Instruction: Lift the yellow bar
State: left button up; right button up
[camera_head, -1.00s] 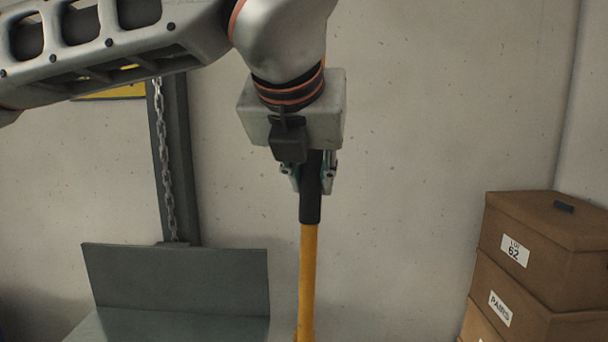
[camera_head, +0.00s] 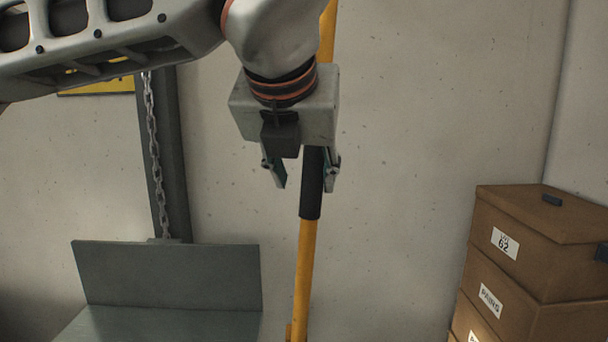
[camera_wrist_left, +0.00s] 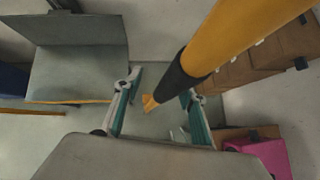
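The yellow bar (camera_head: 304,265) stands nearly upright, its top leaning slightly right, with a black grip (camera_head: 311,190) partway up. Its upper part passes behind my left wrist and shows again above it. My left gripper (camera_head: 303,178) points down at the black grip with its fingers spread. The grip lies nearer the right finger, with a clear gap to the left one; I cannot tell whether it touches. In the left wrist view the bar (camera_wrist_left: 235,32) slants from the upper right toward the open fingers (camera_wrist_left: 158,100). The bar's foot is cut off in the head view.
A grey metal stand (camera_head: 165,275) with a back plate is at the lower left, below a dark post with a chain (camera_head: 153,150). Brown boxes (camera_head: 530,260) are stacked at the right. A pink item (camera_wrist_left: 262,155) shows low in the wrist view.

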pick_arm(q)
jog(key=v, duration=1.2)
jog(key=shift+f, duration=0.15)
